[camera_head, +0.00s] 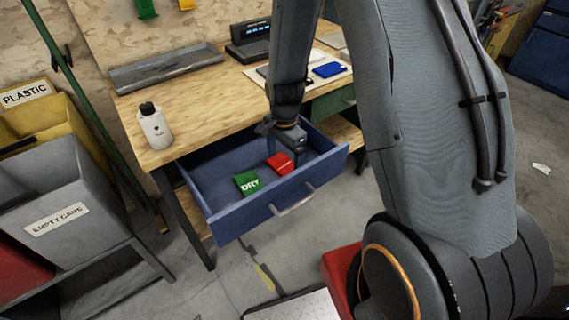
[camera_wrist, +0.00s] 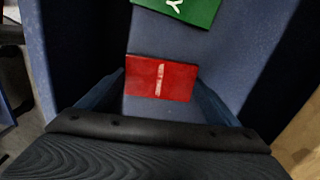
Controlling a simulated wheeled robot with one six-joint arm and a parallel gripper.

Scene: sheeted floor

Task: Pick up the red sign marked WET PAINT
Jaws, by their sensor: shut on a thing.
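A red sign (camera_head: 279,164) is inside the open blue drawer (camera_head: 227,226) of the workbench. It also shows in the wrist view as a red rectangle (camera_wrist: 178,82) with a pale mark; its wording cannot be read. My gripper (camera_head: 287,158) reaches down into the drawer and is shut on the red sign. In the wrist view its two fingers (camera_wrist: 160,95) stand at the sign's left and right edges. A green sign marked DRY (camera_head: 247,184) lies in the drawer just left of the red one, apart from my gripper.
The drawer walls stand close around my gripper. On the bench top (camera_head: 190,100) are a white bottle (camera_head: 154,127), a grey tray (camera_head: 166,69), a dark device with a display (camera_head: 250,42) and a blue item (camera_head: 328,70). Grey and yellow bins (camera_head: 62,200) stand at left.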

